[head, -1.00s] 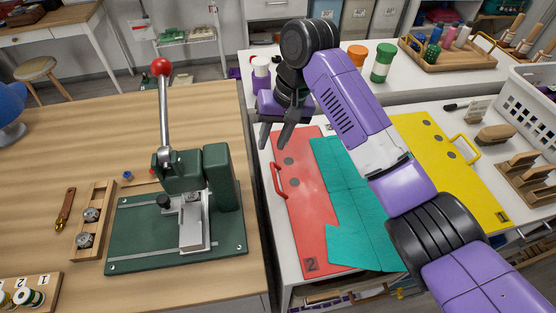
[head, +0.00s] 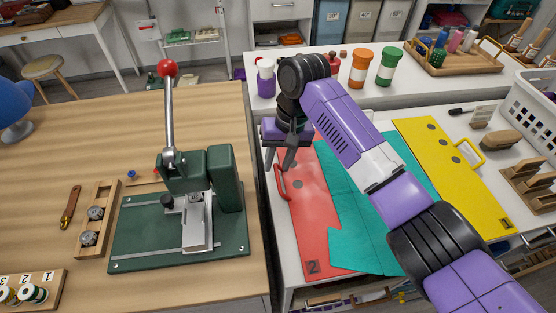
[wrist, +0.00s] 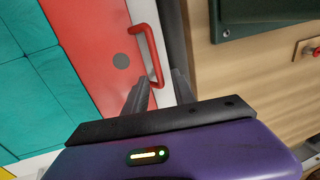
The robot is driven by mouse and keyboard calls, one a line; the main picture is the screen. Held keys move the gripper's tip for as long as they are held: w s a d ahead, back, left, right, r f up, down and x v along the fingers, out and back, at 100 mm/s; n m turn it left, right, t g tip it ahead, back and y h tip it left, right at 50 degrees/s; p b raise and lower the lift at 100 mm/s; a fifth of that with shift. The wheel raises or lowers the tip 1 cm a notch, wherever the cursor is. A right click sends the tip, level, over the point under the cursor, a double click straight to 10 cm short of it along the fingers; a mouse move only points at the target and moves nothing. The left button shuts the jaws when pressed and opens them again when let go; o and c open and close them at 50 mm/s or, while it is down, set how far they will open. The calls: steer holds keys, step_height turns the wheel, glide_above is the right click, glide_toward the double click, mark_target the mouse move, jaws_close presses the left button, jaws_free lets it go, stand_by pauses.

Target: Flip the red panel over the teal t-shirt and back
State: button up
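The red panel (head: 312,225) lies flat on the white table, marked 2, with a red handle (head: 281,184) along its left edge. The teal t-shirt (head: 350,215) lies flat to its right, partly hidden by my arm. My gripper (head: 278,168) is above the panel's left edge, at the far end of the handle, with its fingers spread and empty. In the wrist view, the fingertips (wrist: 160,76) point toward the handle (wrist: 151,52), which appears between them. The red panel (wrist: 95,25) and the t-shirt (wrist: 35,90) lie to the left there.
A yellow panel (head: 432,150) with a yellow handle lies right of the t-shirt. A green press (head: 205,195) stands on the wooden table at left, across a narrow gap. Bottles (head: 386,68) stand behind on a white counter. A white basket (head: 535,105) is at far right.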

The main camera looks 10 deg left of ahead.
jaws_close()
stand_by(1.4)
